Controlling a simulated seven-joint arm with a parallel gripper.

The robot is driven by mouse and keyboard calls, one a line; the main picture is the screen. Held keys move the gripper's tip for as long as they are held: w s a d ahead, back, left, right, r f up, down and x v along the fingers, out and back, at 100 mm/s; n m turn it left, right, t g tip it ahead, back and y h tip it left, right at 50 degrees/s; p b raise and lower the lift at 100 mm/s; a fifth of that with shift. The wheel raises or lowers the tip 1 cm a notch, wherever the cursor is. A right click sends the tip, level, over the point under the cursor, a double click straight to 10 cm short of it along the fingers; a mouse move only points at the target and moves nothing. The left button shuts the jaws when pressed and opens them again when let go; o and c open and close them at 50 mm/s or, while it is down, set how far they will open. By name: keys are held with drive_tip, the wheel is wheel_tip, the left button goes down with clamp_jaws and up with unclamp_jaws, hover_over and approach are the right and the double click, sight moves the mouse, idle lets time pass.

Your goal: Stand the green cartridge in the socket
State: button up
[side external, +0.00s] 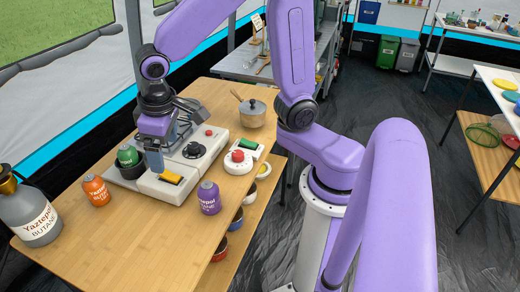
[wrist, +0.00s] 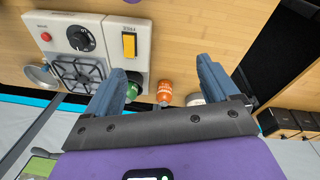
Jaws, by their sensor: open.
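The green cartridge (side external: 128,156) stands upright at the left end of the cooker in the side view, above a dark recess (side external: 131,172) that looks like the socket. Its seating is too small to make out. In the wrist view the green cartridge (wrist: 133,91) shows at the edge of the cooker's switch block, partly behind the left finger. My gripper (side external: 158,152) is just right of the cartridge in the side view. In the wrist view my gripper (wrist: 163,70) has its fingers wide apart, with nothing held between them.
The cooker (side external: 160,187) has a yellow switch (side external: 171,177) and a black knob (side external: 193,150). An orange cartridge (side external: 96,190), a purple cartridge (side external: 209,198) and a large grey bottle (side external: 38,215) stand nearby.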

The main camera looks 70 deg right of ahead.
drive_tip(key=s+d+n+g, duration=0.1)
drive_tip(key=s+d+n, duration=0.2)
drive_tip(key=s, duration=0.6)
drive_tip(key=s+d+n+y, duration=0.1)
drive_tip(key=s+d+n, duration=0.2)
drive_tip(key=s+n, duration=0.3)
drive_tip(key=s, duration=0.4)
drive_tip(key=shift+s+g, duration=0.3)
drive_tip(key=shift+g, duration=0.1)
